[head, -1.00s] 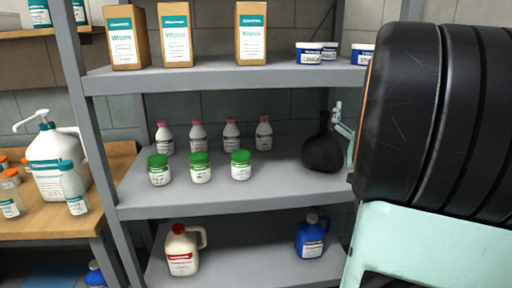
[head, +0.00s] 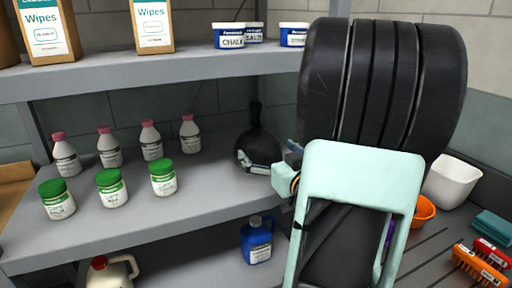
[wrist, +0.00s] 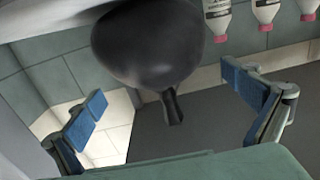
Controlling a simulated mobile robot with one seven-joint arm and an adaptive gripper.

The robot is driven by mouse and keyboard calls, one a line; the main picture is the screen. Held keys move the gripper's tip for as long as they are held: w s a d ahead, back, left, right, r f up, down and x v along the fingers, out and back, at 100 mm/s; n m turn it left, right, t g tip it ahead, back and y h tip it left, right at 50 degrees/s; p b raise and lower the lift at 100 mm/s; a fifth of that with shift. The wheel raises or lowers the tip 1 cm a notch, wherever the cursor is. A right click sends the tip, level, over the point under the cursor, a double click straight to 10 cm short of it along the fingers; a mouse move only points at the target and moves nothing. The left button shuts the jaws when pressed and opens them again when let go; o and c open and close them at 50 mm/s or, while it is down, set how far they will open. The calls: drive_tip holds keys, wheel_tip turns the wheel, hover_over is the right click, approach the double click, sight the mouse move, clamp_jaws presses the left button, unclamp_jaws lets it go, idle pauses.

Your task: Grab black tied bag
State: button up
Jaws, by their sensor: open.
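The black tied bag (head: 257,142) stands upright on the middle shelf at its right end, with a round body and a narrow tied neck pointing up. In the wrist view the bag (wrist: 150,45) appears inverted, its neck between the two blue-padded fingers, which are spread wide. My gripper (head: 276,162) is at the bag's right and near side in the head view, and one finger overlaps the lower bag. My gripper (wrist: 168,103) is open and holds nothing. Whether a finger touches the bag is unclear.
White bottles with pink caps (head: 150,141) and green-lidded jars (head: 112,188) stand left of the bag on the grey shelf (head: 205,215). Chalk tubs (head: 229,36) and wipes boxes (head: 153,25) are above. A blue jug (head: 256,240) is below. A white bin (head: 452,181) and brushes are at right.

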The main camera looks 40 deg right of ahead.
drive_tip(key=x, duration=0.7)
drive_tip(key=shift+w+d, duration=0.1)
drive_tip(key=shift+w, duration=0.05)
drive_tip(key=shift+r, duration=0.1)
drive_tip(key=c, duration=1.1)
